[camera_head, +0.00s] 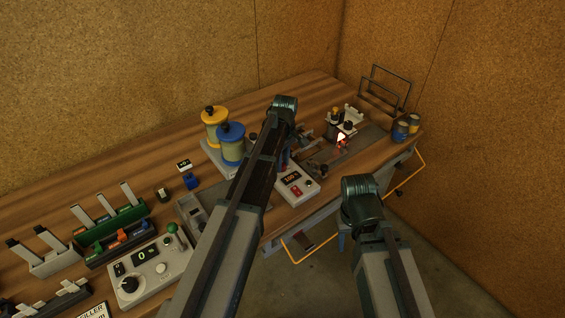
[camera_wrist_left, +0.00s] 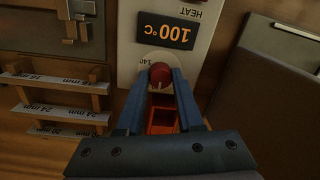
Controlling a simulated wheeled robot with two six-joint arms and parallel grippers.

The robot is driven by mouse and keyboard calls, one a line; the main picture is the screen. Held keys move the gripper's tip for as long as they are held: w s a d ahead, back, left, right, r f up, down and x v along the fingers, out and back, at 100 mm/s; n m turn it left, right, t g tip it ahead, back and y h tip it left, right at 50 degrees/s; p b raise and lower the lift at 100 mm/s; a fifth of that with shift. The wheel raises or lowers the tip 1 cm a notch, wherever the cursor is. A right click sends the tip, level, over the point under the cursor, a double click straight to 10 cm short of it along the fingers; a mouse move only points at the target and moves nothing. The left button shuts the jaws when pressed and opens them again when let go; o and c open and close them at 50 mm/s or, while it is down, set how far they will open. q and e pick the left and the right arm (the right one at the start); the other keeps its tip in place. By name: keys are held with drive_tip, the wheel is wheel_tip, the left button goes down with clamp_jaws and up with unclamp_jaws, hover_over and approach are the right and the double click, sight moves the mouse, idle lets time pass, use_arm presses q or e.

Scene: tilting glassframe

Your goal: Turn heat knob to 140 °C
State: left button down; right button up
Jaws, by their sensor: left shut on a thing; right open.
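The heat box (camera_head: 296,186) stands on the bench near its front edge. Its display (camera_wrist_left: 168,34) reads 100 °C, upside down in the left wrist view beside the HEAT label. The red heat knob (camera_wrist_left: 160,76) sits on a pale dial with 140 printed beside it. My left gripper (camera_wrist_left: 162,84) is shut on the knob, one blue finger on each side.
Blue and yellow spools (camera_head: 231,145) stand behind the left arm. A control box with a green lever (camera_head: 145,270) lies to the left. Slotted wooden racks (camera_wrist_left: 57,95) are beside the heat box in the wrist view. An orange rail (camera_head: 300,256) runs along the bench front.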

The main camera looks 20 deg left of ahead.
use_arm(q)
drive_tip(key=shift+m, duration=0.3)
drive_tip(key=m, duration=0.4)
drive_tip(key=shift+m, duration=0.4)
drive_tip(key=m, duration=0.6)
drive_tip(key=shift+s+t, duration=0.15)
drive_tip(key=shift+t, duration=0.15)
drive_tip(key=m, duration=0.6)
drive_tip(key=shift+m, duration=0.4)
drive_tip(key=m, duration=0.5)
drive_tip(key=shift+m, duration=0.3)
drive_tip(key=c, duration=0.6)
unclamp_jaws()
drive_tip(key=shift+o, duration=0.2)
